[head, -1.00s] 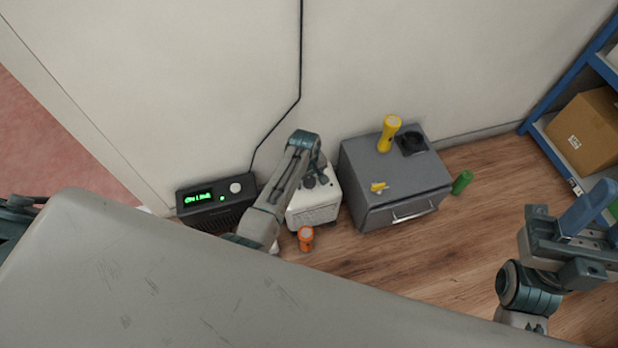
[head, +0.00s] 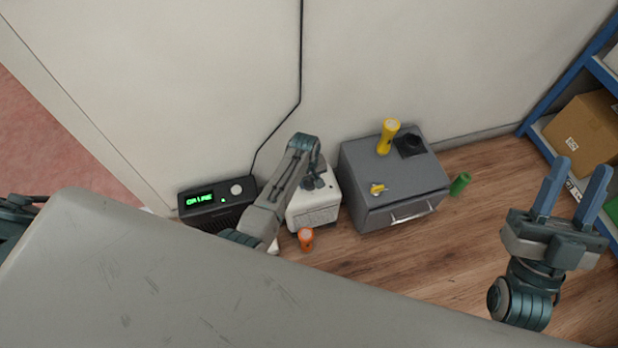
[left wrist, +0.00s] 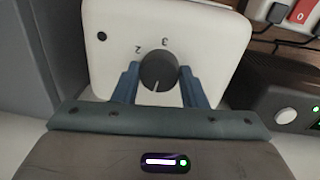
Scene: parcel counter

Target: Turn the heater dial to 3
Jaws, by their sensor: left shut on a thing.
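The white heater (head: 314,212) stands on the floor against the wall, and it fills the top of the left wrist view (left wrist: 218,35). Its dark round dial (left wrist: 158,70) is on the top face. The figures 2 and 3 are printed beyond the dial in the left wrist view; the dial's white mark points the other way, toward the bottom of that picture. My left gripper (left wrist: 158,84) has its blue fingers on both sides of the dial, shut on it; in the head view my arm partly covers it. My right gripper (head: 574,180) is open and empty at the right.
A dark box with a green display (head: 203,211) stands left of the heater. A grey cabinet (head: 392,190) stands right, bearing a yellow flashlight (head: 387,138). An orange object (head: 306,238) and a green cylinder (head: 460,184) stand on the floor. A blue shelf (head: 553,104) holds a carton.

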